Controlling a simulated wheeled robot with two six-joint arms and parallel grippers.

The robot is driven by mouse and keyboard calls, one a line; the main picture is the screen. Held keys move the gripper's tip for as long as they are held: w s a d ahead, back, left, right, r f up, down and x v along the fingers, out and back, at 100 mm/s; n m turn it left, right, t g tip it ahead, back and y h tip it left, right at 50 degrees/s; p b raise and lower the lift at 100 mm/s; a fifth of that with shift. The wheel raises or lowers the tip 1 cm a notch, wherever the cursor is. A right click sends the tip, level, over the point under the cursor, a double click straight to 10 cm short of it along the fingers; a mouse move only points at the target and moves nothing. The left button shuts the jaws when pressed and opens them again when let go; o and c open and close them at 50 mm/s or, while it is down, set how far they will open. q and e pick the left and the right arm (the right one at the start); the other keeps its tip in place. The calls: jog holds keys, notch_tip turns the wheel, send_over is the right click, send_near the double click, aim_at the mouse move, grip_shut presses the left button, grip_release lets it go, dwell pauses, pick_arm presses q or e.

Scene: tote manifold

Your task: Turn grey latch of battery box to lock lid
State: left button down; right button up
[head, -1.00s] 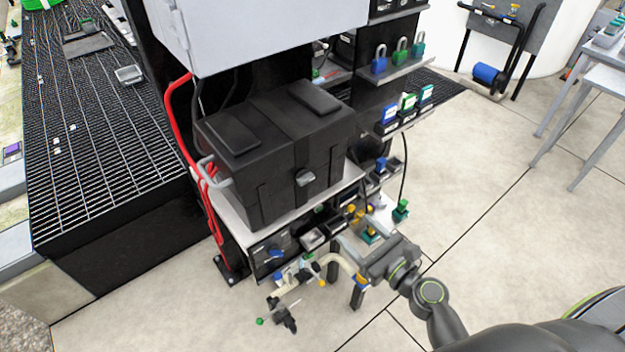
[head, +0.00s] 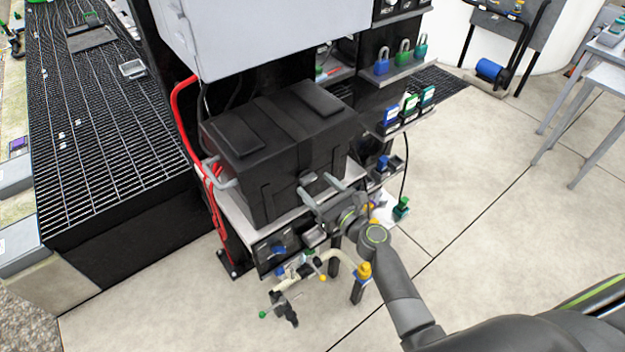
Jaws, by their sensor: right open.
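The black battery box (head: 265,150) stands on a shelf with its lid down. Its small grey latch (head: 308,180) is on the front face, near the lid's edge. My right gripper (head: 316,187) is open in front of this face. One finger is just below the latch and the other is to its right. I cannot tell whether either finger touches the latch. The gripper partly covers the lower front of the box. My left gripper is not in view.
A grey cabinet (head: 265,35) hangs above the back of the box. Red cables (head: 179,120) run down at its left. Padlocks (head: 403,53) and small coloured blocks (head: 408,107) sit on shelves to the right. Pipes and valves (head: 305,270) stick out below.

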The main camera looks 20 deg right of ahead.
aim_at(308, 178)
jog(key=shift+x, duration=1.4)
jog(key=shift+c, duration=0.2)
jog(key=c, duration=0.9)
